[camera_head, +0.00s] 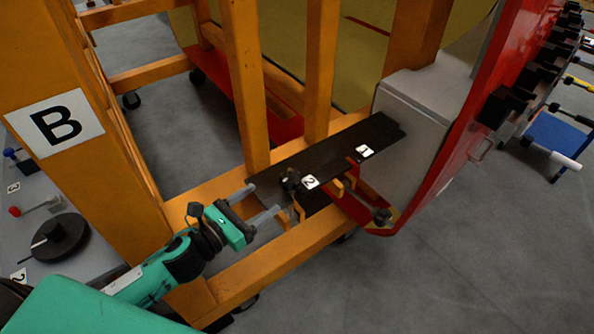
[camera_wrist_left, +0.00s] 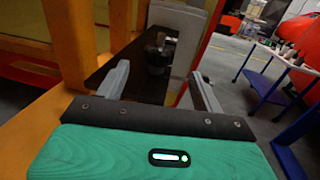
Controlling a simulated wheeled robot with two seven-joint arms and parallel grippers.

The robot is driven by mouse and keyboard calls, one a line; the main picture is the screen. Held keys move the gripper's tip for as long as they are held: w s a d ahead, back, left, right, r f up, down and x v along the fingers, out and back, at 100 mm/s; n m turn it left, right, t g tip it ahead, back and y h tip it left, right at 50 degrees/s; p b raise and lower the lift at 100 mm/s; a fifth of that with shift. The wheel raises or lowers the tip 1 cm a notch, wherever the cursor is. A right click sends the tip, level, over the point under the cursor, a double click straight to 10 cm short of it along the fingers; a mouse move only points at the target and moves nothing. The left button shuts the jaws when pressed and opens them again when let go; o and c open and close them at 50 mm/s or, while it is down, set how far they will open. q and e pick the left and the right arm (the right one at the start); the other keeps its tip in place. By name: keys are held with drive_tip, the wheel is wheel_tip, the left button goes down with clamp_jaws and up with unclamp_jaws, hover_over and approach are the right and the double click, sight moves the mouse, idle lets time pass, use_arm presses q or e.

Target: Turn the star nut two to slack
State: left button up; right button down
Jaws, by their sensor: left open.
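Star nut two is the small black knob (camera_head: 291,182) beside the white label "2" (camera_head: 310,182), on the dark plate (camera_head: 335,147) over the orange frame. In the left wrist view a black knob (camera_wrist_left: 157,60) stands ahead between the fingers. My left gripper (camera_head: 264,199) is open, with its two grey fingers pointing at the nut from the left. The fingertips appear short of it, with a gap; exact contact cannot be told. The left gripper also shows in the wrist view (camera_wrist_left: 160,74), with nothing between its fingers. My right gripper is not in view.
Orange frame posts (camera_head: 320,70) rise behind the plate, and a large post with sign "B" (camera_head: 57,124) stands left. A label "1" (camera_head: 365,152) and another dark knob (camera_head: 382,216) are to the right. The red nosecone shell (camera_head: 490,60) borders the right side.

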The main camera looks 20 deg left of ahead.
sight(288, 179)
use_arm(q)
drive_tip(key=p+x, duration=0.4)
drive_tip(key=x, duration=0.7)
drive_tip(key=shift+r, duration=0.2)
drive_tip(key=shift+x, duration=0.9)
drive_tip(key=shift+f, duration=0.15)
drive_tip(key=c, duration=1)
